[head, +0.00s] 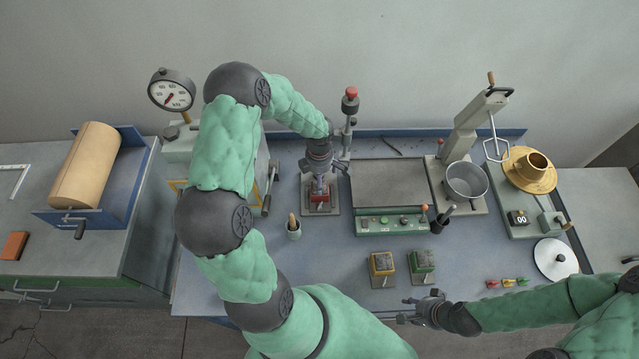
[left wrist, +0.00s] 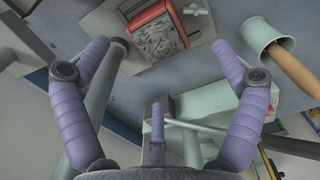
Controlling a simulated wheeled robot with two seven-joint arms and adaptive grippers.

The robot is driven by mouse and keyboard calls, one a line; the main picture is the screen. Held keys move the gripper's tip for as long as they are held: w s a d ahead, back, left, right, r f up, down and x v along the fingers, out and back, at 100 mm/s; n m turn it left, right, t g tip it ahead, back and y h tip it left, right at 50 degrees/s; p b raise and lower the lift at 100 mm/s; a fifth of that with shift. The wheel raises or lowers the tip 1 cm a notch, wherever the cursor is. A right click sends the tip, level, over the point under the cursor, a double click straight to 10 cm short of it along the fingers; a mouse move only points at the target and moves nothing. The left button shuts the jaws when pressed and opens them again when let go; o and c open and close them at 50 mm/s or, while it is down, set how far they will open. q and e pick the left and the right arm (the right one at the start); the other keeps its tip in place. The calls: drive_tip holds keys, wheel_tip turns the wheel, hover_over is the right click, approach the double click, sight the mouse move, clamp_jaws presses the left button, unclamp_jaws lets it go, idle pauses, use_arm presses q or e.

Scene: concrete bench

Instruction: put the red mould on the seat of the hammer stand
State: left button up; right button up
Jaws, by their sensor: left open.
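The red mould (head: 319,199), filled with grey lumpy material, shows from above in the left wrist view (left wrist: 158,32). It appears to rest on the pale seat plate of the hammer stand (head: 308,209), whose plate also shows in the left wrist view (left wrist: 196,20). The stand's post with a red knob (head: 350,93) rises behind. My left gripper (head: 320,184) is directly above the mould, fingers spread and apart from it; its open fingers show in the left wrist view (left wrist: 172,62). My right gripper (head: 403,310) is empty at the bench's front edge, fingers apart.
A pale green cup with a wooden handle (head: 294,231) stands just in front of the hammer stand. A yellow mould (head: 382,265) and a green mould (head: 422,262) stand front centre. A control panel (head: 390,223) lies right of the stand, a dial gauge (head: 172,92) left.

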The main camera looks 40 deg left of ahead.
use_arm(q)
drive_tip(key=shift+r, duration=2.35)
